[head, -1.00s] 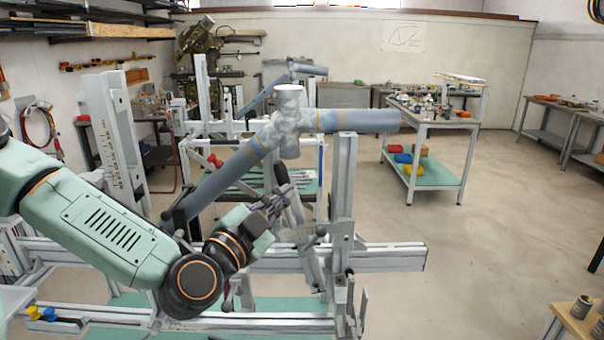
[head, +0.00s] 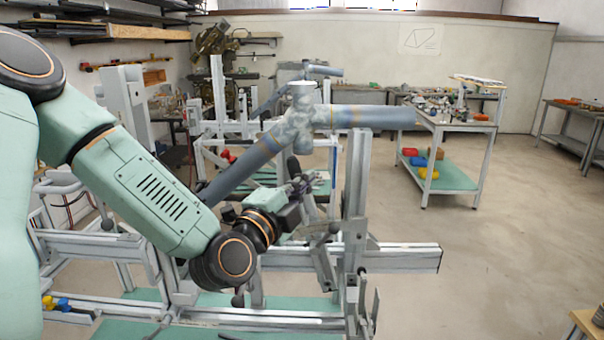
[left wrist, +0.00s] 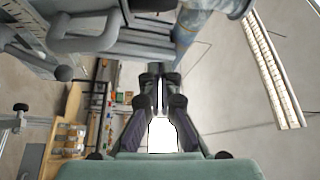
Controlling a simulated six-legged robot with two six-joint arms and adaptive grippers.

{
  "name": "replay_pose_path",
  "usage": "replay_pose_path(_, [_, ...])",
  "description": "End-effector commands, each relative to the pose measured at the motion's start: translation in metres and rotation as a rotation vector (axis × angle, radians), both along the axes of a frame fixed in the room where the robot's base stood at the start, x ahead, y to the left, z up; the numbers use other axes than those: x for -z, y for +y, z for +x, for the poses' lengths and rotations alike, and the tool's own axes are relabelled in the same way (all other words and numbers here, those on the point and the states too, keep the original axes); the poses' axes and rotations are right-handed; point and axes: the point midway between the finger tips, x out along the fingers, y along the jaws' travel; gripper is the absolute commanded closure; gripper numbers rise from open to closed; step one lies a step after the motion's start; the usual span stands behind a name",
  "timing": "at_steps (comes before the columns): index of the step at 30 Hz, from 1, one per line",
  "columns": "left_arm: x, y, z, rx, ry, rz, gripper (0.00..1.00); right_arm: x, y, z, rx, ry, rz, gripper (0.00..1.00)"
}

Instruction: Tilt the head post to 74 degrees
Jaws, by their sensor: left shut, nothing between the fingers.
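The frame jig (head: 405,258) carries blue-grey tubes (head: 372,117) joined at a mottled node. A slanted grey post with a black upper end (head: 293,167) leans up and left beside the right upright (head: 357,185); it looks like the head post, but I cannot be sure. No angle reading is legible. My left gripper (head: 318,180) is shut and empty, below the tube joint and close to the slanted post; I cannot tell whether they touch. In the left wrist view its fingers (left wrist: 160,76) point ahead, close together. My right gripper is out of view.
A tall scaled upright (head: 125,100) stands at the left of the jig. A grey loop handle (left wrist: 85,38) is near my left wrist. A trolley (head: 450,185) with colored bins stands behind right.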

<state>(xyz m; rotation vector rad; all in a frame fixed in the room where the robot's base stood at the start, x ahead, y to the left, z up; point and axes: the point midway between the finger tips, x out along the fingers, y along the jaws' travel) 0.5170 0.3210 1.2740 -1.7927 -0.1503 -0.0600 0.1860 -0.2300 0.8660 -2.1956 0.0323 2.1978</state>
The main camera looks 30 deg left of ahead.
Motion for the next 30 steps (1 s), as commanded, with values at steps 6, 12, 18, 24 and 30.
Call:
replay_pose_path(6, [-0.003,0.0,0.02,0.002,-0.001,0.005,1.0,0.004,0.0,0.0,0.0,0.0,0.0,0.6])
replay_pose_path(12, [-0.006,0.002,0.04,0.001,0.0,0.005,1.0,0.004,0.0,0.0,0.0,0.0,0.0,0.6])
replay_pose_path(18, [-0.008,0.004,0.058,0.0,0.0,0.004,1.0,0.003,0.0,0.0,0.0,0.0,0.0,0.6])
replay_pose_path(24, [-0.009,0.009,0.066,-0.001,0.001,-0.004,1.0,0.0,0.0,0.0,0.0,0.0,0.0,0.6])
replay_pose_path(30, [-0.006,0.018,0.062,0.0,0.001,-0.005,1.0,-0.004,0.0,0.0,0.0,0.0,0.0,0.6])
